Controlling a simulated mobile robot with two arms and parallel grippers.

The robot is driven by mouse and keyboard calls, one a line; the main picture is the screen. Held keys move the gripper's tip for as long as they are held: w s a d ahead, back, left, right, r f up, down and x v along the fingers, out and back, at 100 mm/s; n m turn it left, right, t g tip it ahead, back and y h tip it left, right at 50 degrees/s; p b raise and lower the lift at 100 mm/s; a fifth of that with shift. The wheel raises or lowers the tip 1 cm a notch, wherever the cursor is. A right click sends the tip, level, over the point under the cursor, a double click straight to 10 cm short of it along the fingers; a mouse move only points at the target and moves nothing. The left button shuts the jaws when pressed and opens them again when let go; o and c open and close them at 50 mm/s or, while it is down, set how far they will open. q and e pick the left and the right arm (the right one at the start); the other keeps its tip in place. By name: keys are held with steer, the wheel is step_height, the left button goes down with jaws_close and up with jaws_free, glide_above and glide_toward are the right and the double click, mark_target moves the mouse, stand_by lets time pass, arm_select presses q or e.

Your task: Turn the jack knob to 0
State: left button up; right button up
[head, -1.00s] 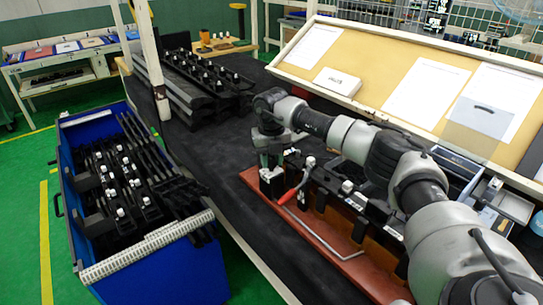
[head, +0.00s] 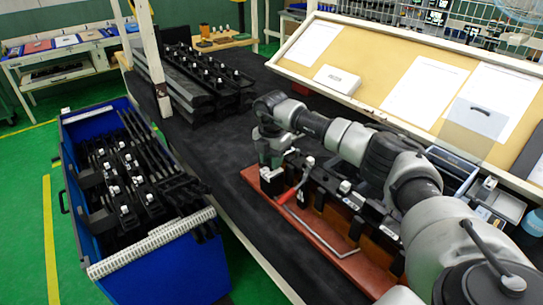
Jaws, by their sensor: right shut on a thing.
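A long black jig (head: 335,205) with white knobs lies on a red-brown base plate (head: 322,240) on the dark bench. A red lever (head: 291,193) stands near its left end, and a bent metal rod lies along the plate's front. My right gripper (head: 270,160) points down at the jig's left end, just left of the red lever. It is shut on what seems to be the jack knob, which the fingers and wrist hide. The number the knob stands at cannot be read. My left gripper is not in view.
A blue bin (head: 168,265) full of black clip parts stands left of the bench. More black fixtures (head: 207,80) lie at the bench's back left. A tilted tan board (head: 385,65) with papers borders the far side. Bare dark bench lies left of the jig.

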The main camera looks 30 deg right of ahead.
steer(key=shift+r+m+p, duration=0.1)
steer(key=shift+m+p, duration=0.3)
steer(key=shift+m, duration=1.1)
steer(key=o, duration=0.9)
steer(key=shift+o, duration=0.2)
step_height(320, 180, up, 11)
steer(key=b, duration=0.2)
steer(key=shift+f, duration=0.2)
